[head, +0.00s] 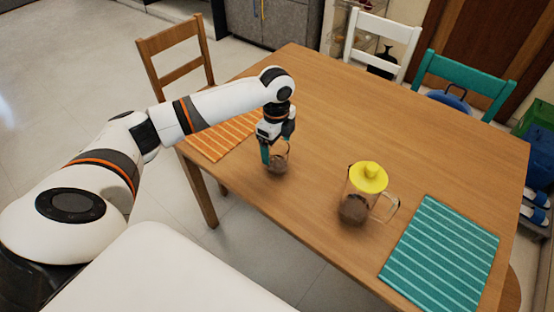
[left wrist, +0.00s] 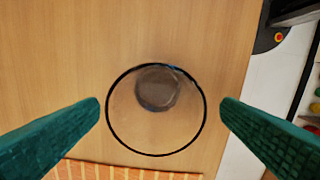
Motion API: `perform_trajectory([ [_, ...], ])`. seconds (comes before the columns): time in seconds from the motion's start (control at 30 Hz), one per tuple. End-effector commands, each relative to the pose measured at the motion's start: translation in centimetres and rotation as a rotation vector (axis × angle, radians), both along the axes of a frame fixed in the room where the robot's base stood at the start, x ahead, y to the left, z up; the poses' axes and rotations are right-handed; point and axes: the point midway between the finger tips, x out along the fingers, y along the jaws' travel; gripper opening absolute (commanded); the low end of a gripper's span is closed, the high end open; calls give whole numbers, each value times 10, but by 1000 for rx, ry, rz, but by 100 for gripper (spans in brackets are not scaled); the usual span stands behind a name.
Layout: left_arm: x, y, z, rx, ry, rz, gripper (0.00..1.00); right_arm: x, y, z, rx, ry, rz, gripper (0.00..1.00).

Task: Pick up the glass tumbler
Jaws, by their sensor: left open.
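The glass tumbler (head: 277,164) stands upright on the wooden table near its left edge, with something brownish at its bottom. In the left wrist view I look down on the tumbler (left wrist: 156,112), whose dark round rim sits between the two green fingers. My left gripper (head: 274,153) points down right over the tumbler. Its fingers (left wrist: 160,110) are open, one on each side of the rim, with a gap on both sides. Part of the tumbler is hidden behind the gripper in the head view. My right gripper is not in view.
A clear pitcher (head: 353,205) with a yellow lid stands to the right of the tumbler. An orange striped mat (head: 208,144) lies left of it, and a teal striped mat (head: 443,254) lies at the right. The table's middle and back (head: 360,110) are clear. Chairs stand around it.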

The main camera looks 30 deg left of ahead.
Motion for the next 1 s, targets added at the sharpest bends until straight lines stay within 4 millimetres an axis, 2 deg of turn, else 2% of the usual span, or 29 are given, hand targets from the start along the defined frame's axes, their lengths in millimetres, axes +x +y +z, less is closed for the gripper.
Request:
perform_trajectory([
  [0.17, 1, 0, -12, 0, 0, -1, 87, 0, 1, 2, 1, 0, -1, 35],
  [0.43, 2, 0, -51, 0, 0, 0, 87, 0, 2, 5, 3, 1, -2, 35],
  [0.73, 2, 0, -58, 1, -3, -1, 87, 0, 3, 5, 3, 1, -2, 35],
  [0.77, 2, 0, -58, 1, -3, -1, 86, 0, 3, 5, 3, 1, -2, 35],
  [1.0, 2, 0, -58, 1, -3, -1, 46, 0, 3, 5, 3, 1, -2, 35],
])
